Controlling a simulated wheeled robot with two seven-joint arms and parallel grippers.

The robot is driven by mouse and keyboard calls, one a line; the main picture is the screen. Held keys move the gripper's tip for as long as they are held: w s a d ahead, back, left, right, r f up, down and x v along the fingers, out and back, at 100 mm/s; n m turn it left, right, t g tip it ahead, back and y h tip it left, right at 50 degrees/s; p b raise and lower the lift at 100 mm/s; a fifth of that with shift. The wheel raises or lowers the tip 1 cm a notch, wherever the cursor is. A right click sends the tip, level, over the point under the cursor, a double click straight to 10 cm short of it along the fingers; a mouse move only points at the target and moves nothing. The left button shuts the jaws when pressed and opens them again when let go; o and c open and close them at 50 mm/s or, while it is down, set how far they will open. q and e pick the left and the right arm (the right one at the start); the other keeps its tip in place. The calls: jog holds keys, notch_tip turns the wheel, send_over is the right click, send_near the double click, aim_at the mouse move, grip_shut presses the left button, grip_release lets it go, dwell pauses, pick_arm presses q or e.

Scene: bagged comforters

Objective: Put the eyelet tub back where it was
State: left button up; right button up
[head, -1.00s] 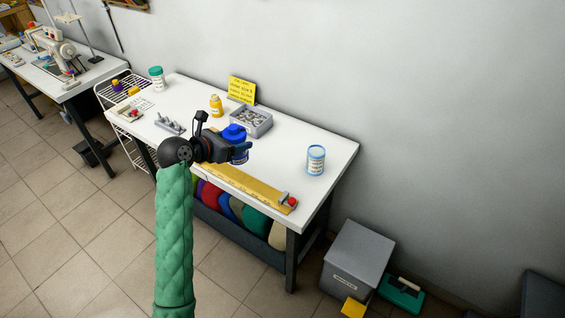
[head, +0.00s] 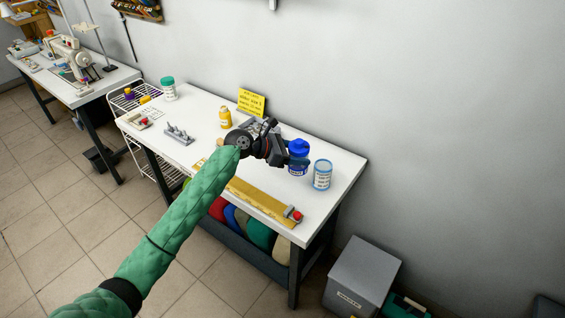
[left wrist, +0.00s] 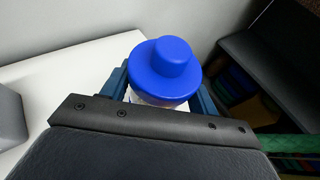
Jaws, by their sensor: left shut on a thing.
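A tub with a blue lid (head: 298,150) and a blue-banded body is in my left gripper (head: 290,158), near the table's right half. I cannot read its label, or tell whether its base touches the table. In the left wrist view the domed blue lid (left wrist: 165,66) sits between the two blue fingers, which are shut on the tub's body. A white and light-blue tub (head: 322,175) stands upright on the white table (head: 338,192), just right of the held tub. My right gripper is not in view.
A yellow note (head: 251,101) leans at the wall behind a grey tray (head: 252,124), partly hidden by my gripper. A yellow bottle (head: 225,117) and a green-lidded jar (head: 168,89) stand further left. A yellow ruler (head: 259,197) lies along the front edge. A grey bin (head: 362,278) stands below.

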pick_arm(q)
jog(key=shift+w+a+f+p, duration=0.6)
jog(key=shift+w+a+f, duration=0.3)
jog(key=shift+f, duration=0.55)
jog(key=shift+w+a+f+p, duration=0.55)
jog(key=shift+w+a+f, duration=0.15)
jog(key=shift+w+f, duration=0.6)
jog(key=shift+w+a+f+p, duration=0.6)
jog(key=shift+w+a+f, duration=0.25)
jog(key=shift+f, duration=0.7)
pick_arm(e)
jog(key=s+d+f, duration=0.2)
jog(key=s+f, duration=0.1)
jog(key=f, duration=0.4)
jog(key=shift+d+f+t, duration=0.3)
pick_arm(q)
jog(key=o, duration=1)
jog(key=shift+f, duration=0.15)
jog(key=shift+o, duration=0.3)
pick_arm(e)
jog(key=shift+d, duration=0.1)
pick_arm(q)
jog(key=shift+a, duration=0.1)
jog(key=b+v, duration=0.3)
jog(key=v, duration=0.9)
jog(key=shift+b, duration=0.3)
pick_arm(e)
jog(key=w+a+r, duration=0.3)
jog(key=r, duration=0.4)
